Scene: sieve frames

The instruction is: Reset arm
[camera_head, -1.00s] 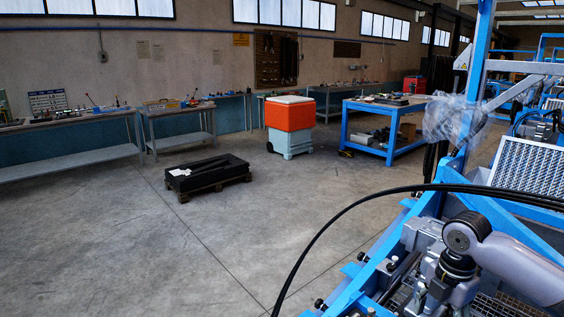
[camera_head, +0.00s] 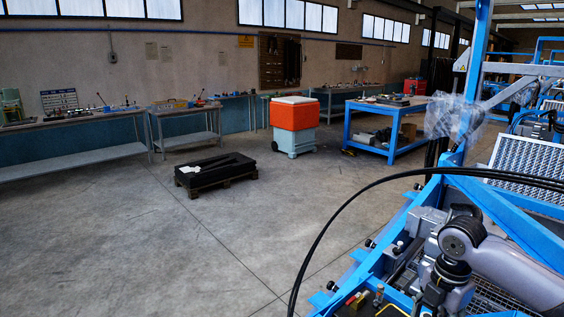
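A grey arm with a dark round joint (camera_head: 461,240), which looks like my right arm, comes in from the right edge. Its black wrist part (camera_head: 452,271) points down among machine parts at the lower right. No gripper fingers can be made out at its end. My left arm and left gripper do not show. No object is seen held.
A blue metal frame (camera_head: 468,200) with black cables (camera_head: 375,181) fills the right side. A black block on a pallet (camera_head: 216,172), an orange-topped bin (camera_head: 293,115) and a blue table (camera_head: 378,127) stand beyond. Workbenches (camera_head: 85,118) line the wall. The floor (camera_head: 170,240) at left is clear.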

